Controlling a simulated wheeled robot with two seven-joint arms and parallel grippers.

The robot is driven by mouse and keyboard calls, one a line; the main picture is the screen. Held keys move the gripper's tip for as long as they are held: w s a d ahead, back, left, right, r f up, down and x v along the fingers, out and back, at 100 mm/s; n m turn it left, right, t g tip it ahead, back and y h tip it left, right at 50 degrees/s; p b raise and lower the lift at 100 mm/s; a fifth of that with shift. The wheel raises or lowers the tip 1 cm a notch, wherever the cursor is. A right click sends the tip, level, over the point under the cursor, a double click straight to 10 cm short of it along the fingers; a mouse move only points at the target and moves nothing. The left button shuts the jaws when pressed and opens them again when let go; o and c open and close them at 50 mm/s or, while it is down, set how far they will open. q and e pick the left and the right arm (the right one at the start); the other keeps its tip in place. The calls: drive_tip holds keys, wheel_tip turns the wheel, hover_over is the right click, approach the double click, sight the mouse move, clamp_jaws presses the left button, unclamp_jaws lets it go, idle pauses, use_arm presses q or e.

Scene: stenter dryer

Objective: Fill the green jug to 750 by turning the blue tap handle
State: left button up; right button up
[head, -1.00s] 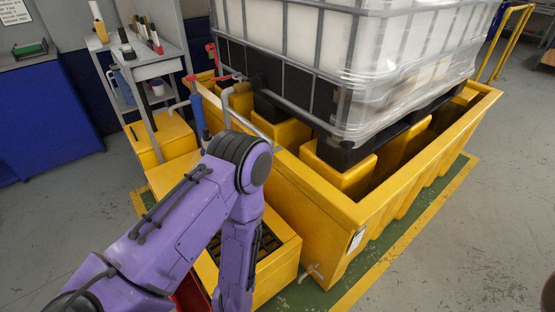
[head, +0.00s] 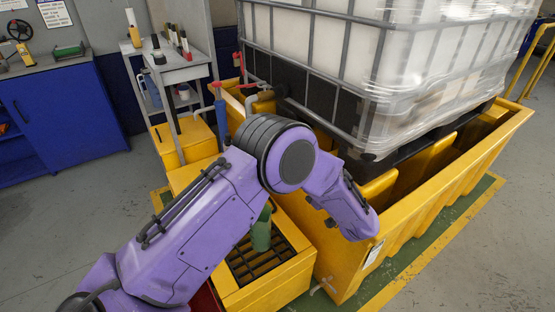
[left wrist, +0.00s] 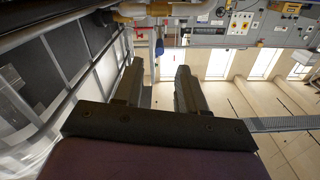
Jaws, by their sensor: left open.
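The green jug (head: 261,236) stands on the black grate of a low yellow catch box (head: 285,285); my left arm hides its upper part. I cannot read its level. A narrow upright blue piece (head: 221,122) stands left of the tank outlet; I cannot tell whether it is the tap handle. My left forearm reaches right, above and beyond the jug, and its gripper is hidden in the head view. In the left wrist view my left gripper (left wrist: 160,66) is open and empty. A small blue piece (left wrist: 160,47) shows beyond the fingertips, apart from them.
A white caged tank (head: 350,45) stands in a large yellow spill tray (head: 425,215). A red lever (head: 246,86) sits by the outlet pipe. A grey trolley (head: 180,72) with bottles and a blue cabinet (head: 70,115) are at the left.

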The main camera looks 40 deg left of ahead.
use_arm(q)
drive_tip(key=shift+x, duration=5.3)
clamp_jaws()
